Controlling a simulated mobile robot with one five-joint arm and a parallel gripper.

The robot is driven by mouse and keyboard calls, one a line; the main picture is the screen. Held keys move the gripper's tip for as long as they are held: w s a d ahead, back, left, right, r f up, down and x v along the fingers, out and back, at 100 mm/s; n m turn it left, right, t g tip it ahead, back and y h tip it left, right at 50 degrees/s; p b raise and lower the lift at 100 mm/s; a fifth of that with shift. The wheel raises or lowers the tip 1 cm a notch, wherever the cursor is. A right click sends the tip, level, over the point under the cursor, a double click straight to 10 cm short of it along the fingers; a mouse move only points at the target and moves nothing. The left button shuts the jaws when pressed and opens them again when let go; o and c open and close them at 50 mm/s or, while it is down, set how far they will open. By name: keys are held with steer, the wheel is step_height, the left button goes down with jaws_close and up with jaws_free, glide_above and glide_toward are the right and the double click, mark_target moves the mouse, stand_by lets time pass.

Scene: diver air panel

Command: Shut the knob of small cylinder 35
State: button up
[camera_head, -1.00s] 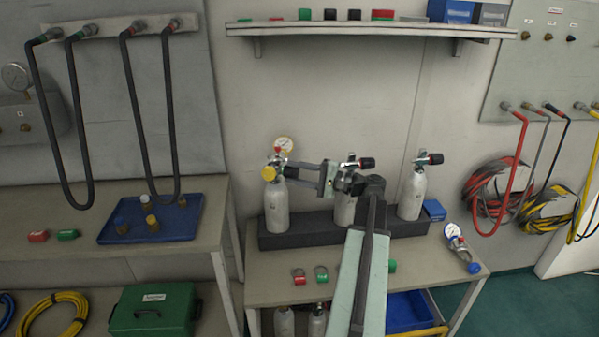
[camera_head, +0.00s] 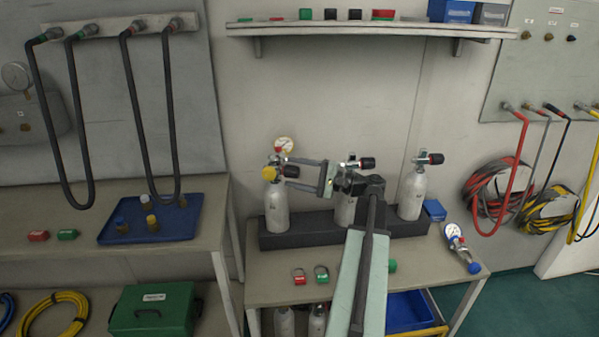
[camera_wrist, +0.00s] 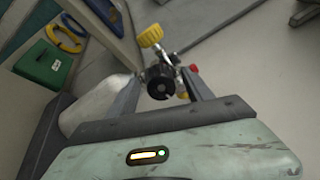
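The left small cylinder (camera_head: 277,207) stands upright in the black rack (camera_head: 300,236), with a yellow knob, a gauge and a black knob (camera_head: 291,171) on its valve. No number can be read on it. My gripper (camera_head: 291,173) is at this valve, its fingers reaching in from the right. In the wrist view the black knob (camera_wrist: 160,84) shows end-on between the two fingertips, with narrow gaps beside it, so my gripper (camera_wrist: 161,80) looks open around it. The yellow knob (camera_wrist: 151,35) is beyond it. The cylinder body (camera_wrist: 97,104) is partly hidden by a finger.
A middle cylinder (camera_head: 344,210), partly behind my arm, and a right cylinder (camera_head: 412,196) stand in the same rack. A shelf (camera_head: 370,29) is above. A blue tray (camera_head: 180,228) is on the left bench.

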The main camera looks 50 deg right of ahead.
steer(key=v, duration=0.7)
steer(key=shift+s+d, duration=0.2)
steer(key=shift+s, duration=0.15)
steer(key=w+a+n, duration=0.1)
steer(key=w+n, duration=0.1)
steer(key=n, duration=0.2)
steer(key=w+a+n, duration=0.1)
steer(key=w+n, duration=0.1)
steer(key=n, duration=0.3)
steer(key=w+a+n+p, duration=0.1)
steer(key=w+n, duration=0.2)
steer(key=n, duration=0.2)
steer(key=shift+a+r, duration=0.25)
steer(key=shift+r, duration=0.05)
